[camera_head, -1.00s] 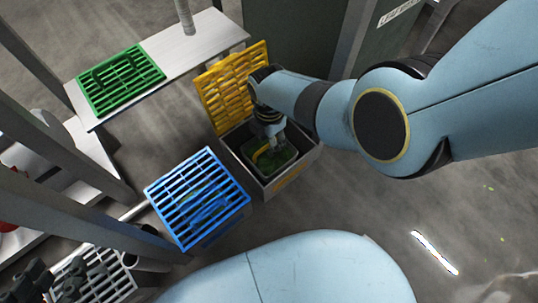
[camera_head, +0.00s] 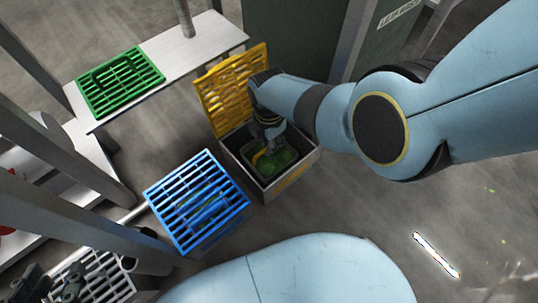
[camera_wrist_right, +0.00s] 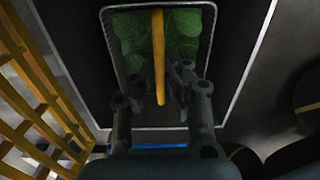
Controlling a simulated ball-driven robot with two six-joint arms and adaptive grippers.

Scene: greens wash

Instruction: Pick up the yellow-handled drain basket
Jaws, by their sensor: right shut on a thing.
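The drain basket (camera_head: 292,160) holds green leaves and sits inside an open grey box (camera_head: 311,163). It also shows in the right wrist view (camera_wrist_right: 209,40), with its yellow handle (camera_wrist_right: 159,55) running across the leaves. My right gripper (camera_head: 268,150) reaches down into the box from above. In the right wrist view my right gripper (camera_wrist_right: 160,100) is shut on the handle, with fingers on both sides of it. My left gripper (camera_head: 52,284) is at the bottom left corner of the head view, its dark fingers apart, away from the basket.
A yellow grate lid (camera_head: 226,90) stands raised at the back of the box. A blue grate lid (camera_head: 197,203) covers a neighbouring box at left. A green grate (camera_head: 120,80) lies on a pale bench (camera_head: 190,45). Grey posts stand at left.

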